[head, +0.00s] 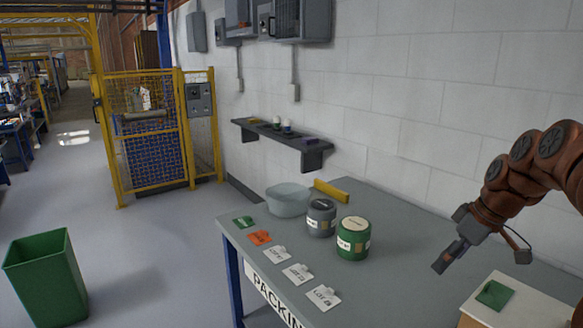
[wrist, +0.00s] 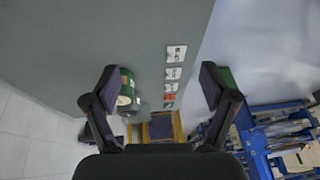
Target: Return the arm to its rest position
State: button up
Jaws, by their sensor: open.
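My gripper (head: 447,258) hangs over the right part of the grey packing table (head: 400,215) in the head view, tilted down and left. In the wrist view my gripper (wrist: 157,85) has its two fingers wide apart with nothing between them. My brown arm reaches in from the right edge of the head view. A green canister (head: 353,240) and a dark grey canister (head: 320,217) stand on the table to the left of my gripper, apart from it.
White label cards (head: 298,273), an orange card (head: 260,237) and a green card (head: 243,222) lie along the table edge. A pale bowl (head: 288,200) and yellow bar (head: 331,191) sit behind. A green bin (head: 48,280) is on the floor.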

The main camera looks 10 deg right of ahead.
jog(key=s+a+f+m+g, duration=0.1)
jog(key=s+a, duration=0.3)
jog(key=a, duration=0.5)
jog(key=s+a+f+g, duration=0.1)
jog(key=s+a, duration=0.4)
jog(key=a, duration=0.3)
jog(key=s+a+f+m+g+h, duration=0.1)
jog(key=s+a+f+m, duration=0.1)
jog(key=s, duration=0.7)
jog(key=s+a+f+m+g+h+p, duration=0.1)
jog(key=s+a+f, duration=0.3)
jog(key=s, duration=0.5)
jog(key=shift+s+f+m+g+h, duration=0.25)
jog(key=shift+f+m+g+h, duration=0.15)
jog(key=shift+f+m, duration=0.5)
